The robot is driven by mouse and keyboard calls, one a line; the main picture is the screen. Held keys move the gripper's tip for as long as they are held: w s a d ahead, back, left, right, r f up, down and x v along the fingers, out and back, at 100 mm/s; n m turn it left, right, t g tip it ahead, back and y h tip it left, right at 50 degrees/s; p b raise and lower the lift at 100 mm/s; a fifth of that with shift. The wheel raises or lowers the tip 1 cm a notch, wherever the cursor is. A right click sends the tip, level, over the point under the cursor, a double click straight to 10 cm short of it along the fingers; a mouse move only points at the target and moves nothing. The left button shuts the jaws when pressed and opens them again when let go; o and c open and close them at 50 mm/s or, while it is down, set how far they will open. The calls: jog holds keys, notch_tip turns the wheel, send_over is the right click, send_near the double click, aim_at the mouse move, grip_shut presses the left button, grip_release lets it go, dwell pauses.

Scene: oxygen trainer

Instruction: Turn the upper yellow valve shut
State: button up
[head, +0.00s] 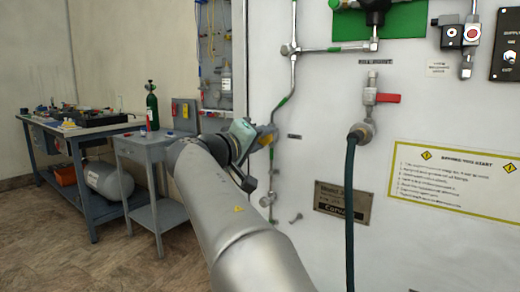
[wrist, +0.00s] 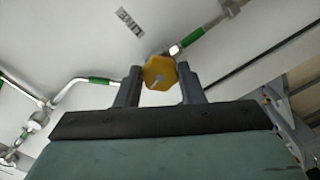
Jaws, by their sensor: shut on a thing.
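A yellow valve knob (wrist: 158,73) sits on a metal pipe with green bands on the white panel. My gripper (wrist: 158,70) has one finger on each side of the knob and is shut on it. The arm hides much of the pipe there. No second yellow valve can be made out, and the knob's turn angle cannot be told.
To the right on the panel are a red-handled valve (head: 388,98) with a dark hose (head: 350,200) hanging from it, a nameplate (head: 342,202) and a yellow-edged sign (head: 450,180). A grey side table (head: 150,150) and a workbench (head: 80,130) stand at left.

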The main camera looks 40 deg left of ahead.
jog(key=shift+f+m+b, duration=0.1)
jog(key=shift+m+b, duration=0.45)
jog(key=shift+m, duration=0.55)
jog(key=o, duration=1)
jog(key=s, duration=1.7)
jog(key=shift+s+d+p, duration=0.2)
jog(key=shift+s+p, duration=0.05)
jog(key=shift+p, duration=0.2)
